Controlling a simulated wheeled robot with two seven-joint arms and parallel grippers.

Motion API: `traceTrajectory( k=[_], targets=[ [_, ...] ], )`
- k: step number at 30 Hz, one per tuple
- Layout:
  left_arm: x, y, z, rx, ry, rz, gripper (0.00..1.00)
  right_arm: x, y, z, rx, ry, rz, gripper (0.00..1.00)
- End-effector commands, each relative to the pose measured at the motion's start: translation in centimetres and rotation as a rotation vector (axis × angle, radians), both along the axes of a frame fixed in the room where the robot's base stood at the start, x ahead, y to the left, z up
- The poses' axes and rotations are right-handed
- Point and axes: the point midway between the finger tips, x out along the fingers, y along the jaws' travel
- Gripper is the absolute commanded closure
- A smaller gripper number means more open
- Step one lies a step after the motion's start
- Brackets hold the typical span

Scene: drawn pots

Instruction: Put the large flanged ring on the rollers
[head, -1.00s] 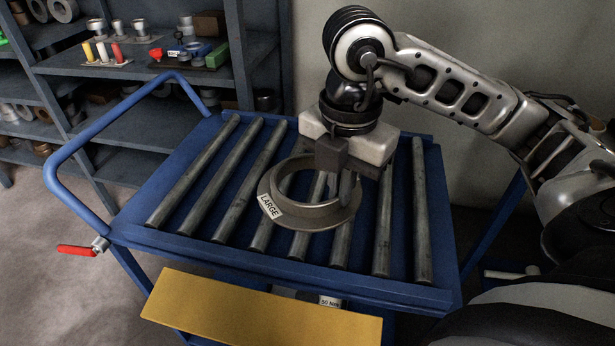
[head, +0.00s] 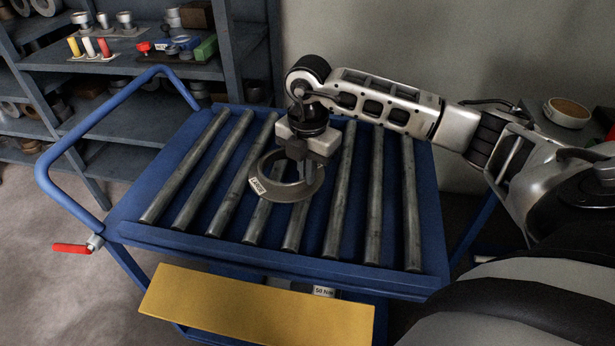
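The large flanged ring (head: 284,194) is grey metal with a white label reading LARGE on its left front. It lies roughly level over the middle rollers (head: 255,212) of the blue cart. I cannot tell whether its flange touches the rollers or sits just above them. My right gripper (head: 303,172) points down over the back right part of the ring and appears shut on its wall. The fingertips are partly hidden by the ring and the gripper body. My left gripper is not in view.
The blue cart (head: 140,222) has a bent push rail (head: 52,155) with a red handle at left. A yellow panel (head: 255,308) hangs at its front. Shelves (head: 120,66) with parts stand behind. Rollers left and right of the ring are bare. A round bowl-like part (head: 567,110) sits far right.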

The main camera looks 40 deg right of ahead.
Motion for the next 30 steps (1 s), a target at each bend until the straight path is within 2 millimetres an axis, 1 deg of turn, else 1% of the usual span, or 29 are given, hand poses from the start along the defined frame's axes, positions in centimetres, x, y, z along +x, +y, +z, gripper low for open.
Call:
traceTrajectory(
  k=[1, 3, 6, 14, 18, 19, 20, 21, 28, 30],
  targets=[
    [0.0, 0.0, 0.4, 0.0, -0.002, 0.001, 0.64, -0.1, 0.1, -0.6, 0.002, 0.003, 0.002, 1.0],
    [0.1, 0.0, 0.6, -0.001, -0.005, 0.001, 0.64, -0.1, 0.1, -1.3, 0.002, 0.001, 0.002, 1.0],
    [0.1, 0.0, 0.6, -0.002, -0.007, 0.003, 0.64, -0.1, 0.0, -2.0, 0.001, -0.001, 0.002, 1.0],
    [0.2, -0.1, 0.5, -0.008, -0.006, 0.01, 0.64, 0.0, 0.1, -2.1, 0.002, -0.003, 0.002, 1.0],
    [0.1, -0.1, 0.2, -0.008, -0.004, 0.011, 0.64, 0.0, 0.1, -2.5, 0.002, -0.003, 0.002, 1.0],
    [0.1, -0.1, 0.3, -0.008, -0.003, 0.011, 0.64, -0.2, 0.1, -2.6, 0.001, 0.003, 0.002, 0.88],
    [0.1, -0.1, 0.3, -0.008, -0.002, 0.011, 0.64, -0.2, 0.1, -2.6, 0.001, 0.004, 0.002, 0.8],
    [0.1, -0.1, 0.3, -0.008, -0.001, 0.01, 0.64, -0.2, 0.1, -2.6, 0.001, 0.004, 0.002, 0.74],
    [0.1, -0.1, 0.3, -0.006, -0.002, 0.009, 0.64, -0.2, 0.1, -2.6, 0.001, 0.004, 0.002, 0.74],
    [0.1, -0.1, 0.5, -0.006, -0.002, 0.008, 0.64, -0.2, 0.1, -2.3, 0.001, 0.004, 0.002, 0.74]
  ],
)
